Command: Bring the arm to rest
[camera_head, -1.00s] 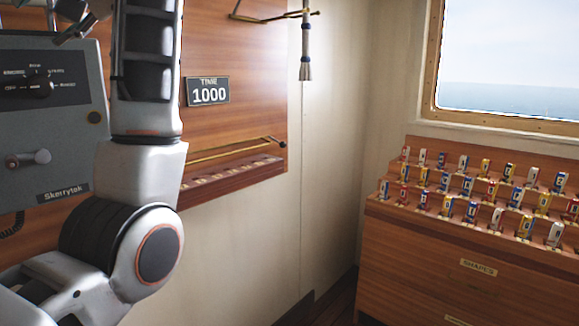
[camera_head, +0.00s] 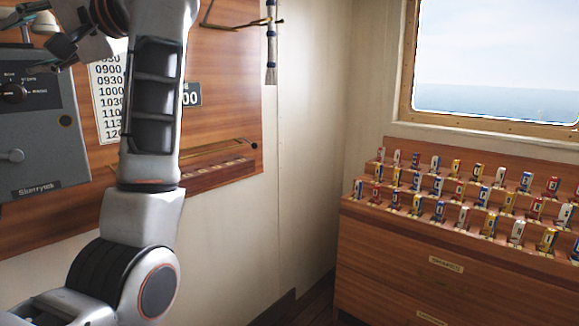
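My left arm (camera_head: 152,130) rises along the left of the head view and bends over at the top. My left gripper (camera_head: 22,44) is at the top left, in front of the wooden board and just above the grey box. Its dark fingers stand apart, with nothing seen between them. The fingers are partly cut by the picture's edge. My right gripper is not in view.
A grey box (camera_head: 45,135) with a knob and a lever is on the wooden board (camera_head: 225,100) at left. A time list (camera_head: 108,95) and brass rails hang there. A wooden cabinet (camera_head: 400,255) with rows of small coloured flag holders stands at right, under a window (camera_head: 495,60).

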